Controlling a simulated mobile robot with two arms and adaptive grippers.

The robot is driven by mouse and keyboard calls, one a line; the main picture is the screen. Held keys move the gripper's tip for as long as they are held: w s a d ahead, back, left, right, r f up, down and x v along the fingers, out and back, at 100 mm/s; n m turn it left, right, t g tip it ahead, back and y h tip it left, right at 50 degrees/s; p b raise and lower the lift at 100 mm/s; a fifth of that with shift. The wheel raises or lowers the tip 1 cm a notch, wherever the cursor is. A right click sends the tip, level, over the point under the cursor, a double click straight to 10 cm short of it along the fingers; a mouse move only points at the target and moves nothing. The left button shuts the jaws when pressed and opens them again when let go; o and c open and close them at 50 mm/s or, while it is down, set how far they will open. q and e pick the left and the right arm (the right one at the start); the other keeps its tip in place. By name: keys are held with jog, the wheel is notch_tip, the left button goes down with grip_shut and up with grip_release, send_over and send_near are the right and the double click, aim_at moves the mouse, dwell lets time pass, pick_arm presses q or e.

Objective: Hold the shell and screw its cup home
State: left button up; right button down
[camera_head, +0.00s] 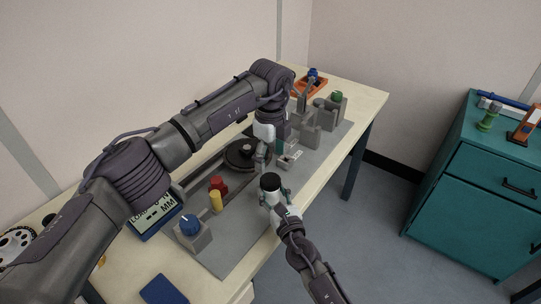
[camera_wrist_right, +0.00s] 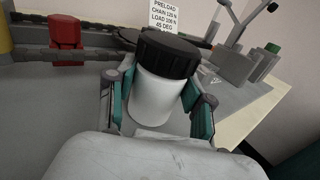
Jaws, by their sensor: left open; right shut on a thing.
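The shell is a white upright cylinder, seen in the right wrist view (camera_wrist_right: 155,97) and partly in the head view (camera_head: 271,197). The black ribbed cup (camera_wrist_right: 168,54) sits on its top end; it shows as a black disc in the head view (camera_head: 270,181). I cannot tell how deep its thread sits. My right gripper (camera_wrist_right: 160,105) is shut on the shell, a teal-padded finger on each side, near the table's front edge. My left gripper (camera_head: 263,163) is open, pointing down just behind and above the cup in the head view, apart from it as far as I see.
A black round disc (camera_head: 240,155) lies behind the shell. A red block (camera_head: 218,185), a yellow cylinder (camera_head: 215,201) and a blue-knobbed grey block (camera_head: 191,233) stand left. Grey fixtures (camera_head: 310,135) stand farther right on the mat. A teal cabinet (camera_head: 470,190) stands apart across the floor.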

aim_at(270, 179)
pick_arm(q)
jog(key=shift+f, duration=4)
